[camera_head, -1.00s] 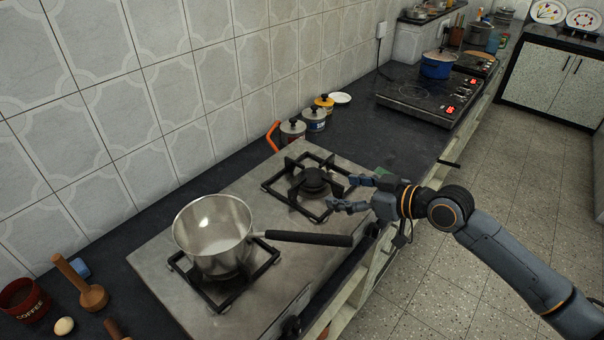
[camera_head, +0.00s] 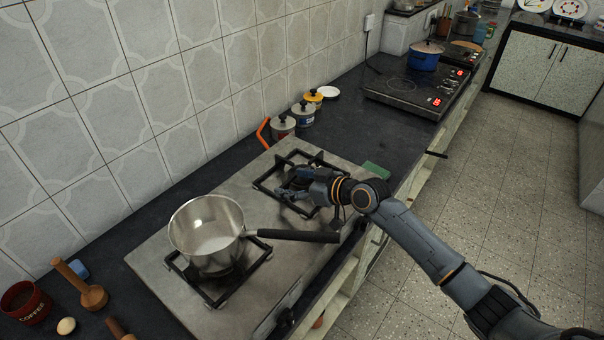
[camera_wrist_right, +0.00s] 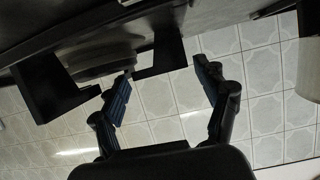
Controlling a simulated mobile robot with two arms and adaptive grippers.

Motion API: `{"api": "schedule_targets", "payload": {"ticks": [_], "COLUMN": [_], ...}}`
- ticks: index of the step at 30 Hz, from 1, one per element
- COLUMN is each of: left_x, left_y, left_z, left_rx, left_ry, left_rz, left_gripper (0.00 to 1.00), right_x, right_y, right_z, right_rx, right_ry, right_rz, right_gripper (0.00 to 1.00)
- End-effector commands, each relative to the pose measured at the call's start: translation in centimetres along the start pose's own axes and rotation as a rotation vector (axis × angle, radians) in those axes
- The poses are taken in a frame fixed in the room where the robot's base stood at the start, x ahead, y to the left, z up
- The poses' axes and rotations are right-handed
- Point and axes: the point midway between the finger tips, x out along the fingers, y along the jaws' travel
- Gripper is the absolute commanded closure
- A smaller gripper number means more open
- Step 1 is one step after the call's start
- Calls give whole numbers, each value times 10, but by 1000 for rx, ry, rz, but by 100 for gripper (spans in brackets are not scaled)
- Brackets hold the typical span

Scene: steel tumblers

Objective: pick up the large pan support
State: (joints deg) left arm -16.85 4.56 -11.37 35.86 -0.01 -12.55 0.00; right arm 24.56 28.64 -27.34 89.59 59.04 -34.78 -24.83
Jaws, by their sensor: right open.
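Two black pan supports lie on the steel gas hob (camera_head: 150,258). The far one (camera_head: 269,193) is bare, with a burner in its middle; the near one (camera_head: 216,297) carries a steel saucepan (camera_head: 208,228). My right gripper (camera_head: 287,184) is over the far support, its fingers reaching left and partly covering the burner and bars. In the right wrist view the fingers (camera_wrist_right: 165,72) are spread apart with nothing clamped between them. Dark parts of the support (camera_wrist_right: 168,55) show close to the fingertips; I cannot tell whether they touch. My left gripper is not in view.
The saucepan's black handle (camera_head: 295,235) extends right, just in front of my right gripper. Several lidded jars (camera_head: 303,113) stand behind the hob by the tiled wall. A green item (camera_head: 376,170) lies right of the hob. An induction hob (camera_head: 410,95) with a blue pot is farther back.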

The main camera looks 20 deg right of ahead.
Motion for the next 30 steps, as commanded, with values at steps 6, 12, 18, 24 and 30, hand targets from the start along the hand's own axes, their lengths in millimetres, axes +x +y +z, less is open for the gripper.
{"api": "schedule_targets", "payload": {"ticks": [6,12,18,24,30], "left_x": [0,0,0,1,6], "left_y": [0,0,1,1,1], "left_z": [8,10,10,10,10], "left_rx": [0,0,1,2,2], "left_ry": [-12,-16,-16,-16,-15], "left_rz": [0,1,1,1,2], "left_gripper": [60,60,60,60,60], "right_x": [1,1,1,-2,-16], "right_y": [0,0,0,1,1], "right_z": [0,0,-1,-10,-44], "right_rx": [-1,0,-2,-4,-8], "right_ry": [1,1,3,6,8], "right_rz": [0,0,1,1,1], "right_gripper": [25,64,79,79,79]}}
